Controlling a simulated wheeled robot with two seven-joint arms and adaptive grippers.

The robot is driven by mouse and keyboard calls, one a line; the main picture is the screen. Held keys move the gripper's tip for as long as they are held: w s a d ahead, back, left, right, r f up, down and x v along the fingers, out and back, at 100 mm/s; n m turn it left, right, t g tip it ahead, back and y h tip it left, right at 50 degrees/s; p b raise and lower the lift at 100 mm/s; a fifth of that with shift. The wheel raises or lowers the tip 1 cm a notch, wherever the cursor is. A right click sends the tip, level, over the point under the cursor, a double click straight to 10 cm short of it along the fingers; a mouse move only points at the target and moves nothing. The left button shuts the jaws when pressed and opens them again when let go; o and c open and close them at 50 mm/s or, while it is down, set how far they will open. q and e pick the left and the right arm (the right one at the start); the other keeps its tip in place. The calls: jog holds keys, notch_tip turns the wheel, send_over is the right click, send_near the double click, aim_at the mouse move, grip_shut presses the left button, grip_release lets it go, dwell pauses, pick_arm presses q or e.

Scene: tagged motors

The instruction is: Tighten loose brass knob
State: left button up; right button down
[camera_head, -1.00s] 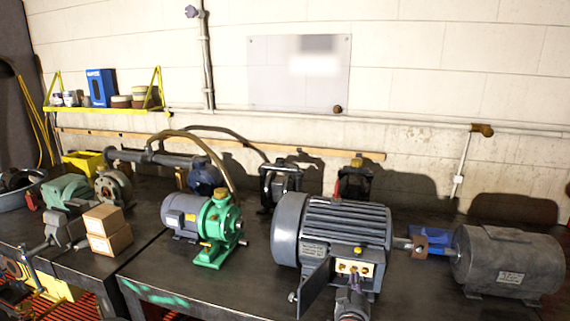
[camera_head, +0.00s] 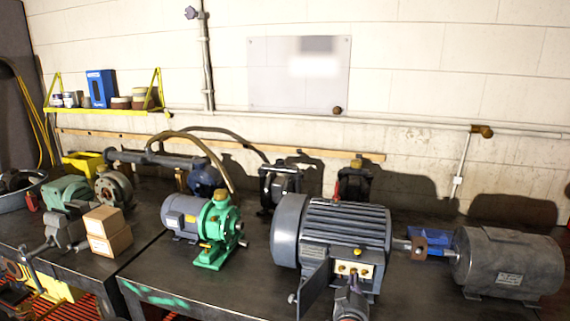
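The large grey motor (camera_head: 345,222) stands on the dark bench, right of centre. Its open terminal box shows a cream panel (camera_head: 353,262) with small brass knobs (camera_head: 341,268) in a row. A hinged dark cover (camera_head: 313,288) hangs open at the box's left. My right gripper (camera_head: 352,284) comes up from the bottom edge, with its tips just in front of the panel's lower middle. It hides part of the panel. I cannot tell whether the fingers are shut or touch a knob. My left gripper is not in view.
A green pump with a small grey motor (camera_head: 185,214) stands to the left. A darker grey motor (camera_head: 508,262) stands to the right, beside a blue block (camera_head: 430,237). The bench front between the pump and the large motor is clear.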

jog(key=shift+w+a+r, duration=0.15)
jog(key=shift+w+a, duration=0.05)
jog(key=shift+a, duration=0.2)
dwell(0.4)
jog(key=f+v, duration=0.1)
jog(key=v, duration=0.5)
jog(key=shift+p, duration=0.45)
jog(key=shift+s, duration=0.1)
